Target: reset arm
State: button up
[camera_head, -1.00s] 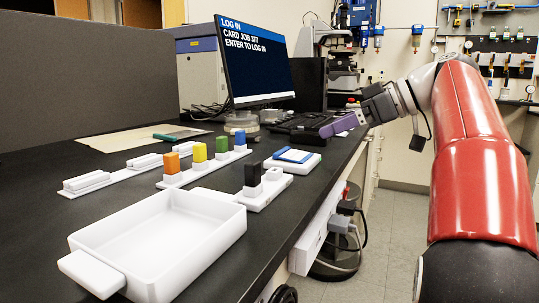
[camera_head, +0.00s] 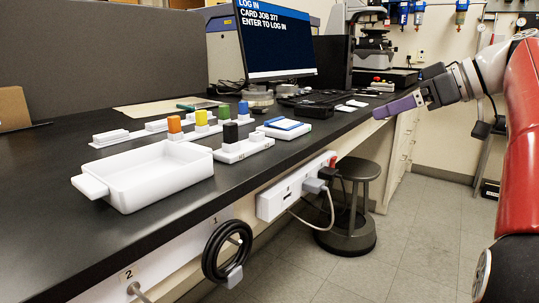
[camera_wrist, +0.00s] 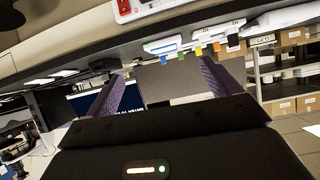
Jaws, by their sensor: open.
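My gripper (camera_head: 398,107) is at the right in the head view, held out past the front edge of the bench. Its purple fingers point left toward the bench. In the wrist view, the two purple fingers (camera_wrist: 166,92) stand wide apart with nothing between them. My gripper is open and empty. My red arm reaches in from the right side of the head view.
A stool (camera_head: 352,215) stands on the floor. The floor (camera_head: 415,235) beneath my gripper is clear.

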jog(key=s+a+f+m+g+h, duration=0.1)
jog(key=s+a+f+m+h, duration=0.1)
jog(key=s+a+f+m, duration=0.45)
jog(key=s+a+f+m+g+h, duration=0.1)
jog(key=s+f+h, duration=0.2)
jog(key=f, duration=0.6)
jog(key=s+f+m+h, duration=0.1)
jog(key=s+f+h, duration=0.1)
jog(key=s+f, duration=0.4)
jog(key=s+f+m+h, duration=0.1)
jog(key=s+f+h, duration=0.2)
jog(key=s+f, duration=0.4)
notch_tip(320, 180, down, 5)
jog(key=shift+a+f+m, duration=0.1)
jog(key=shift+a+m, duration=0.25)
jog(key=shift+a, duration=0.1)
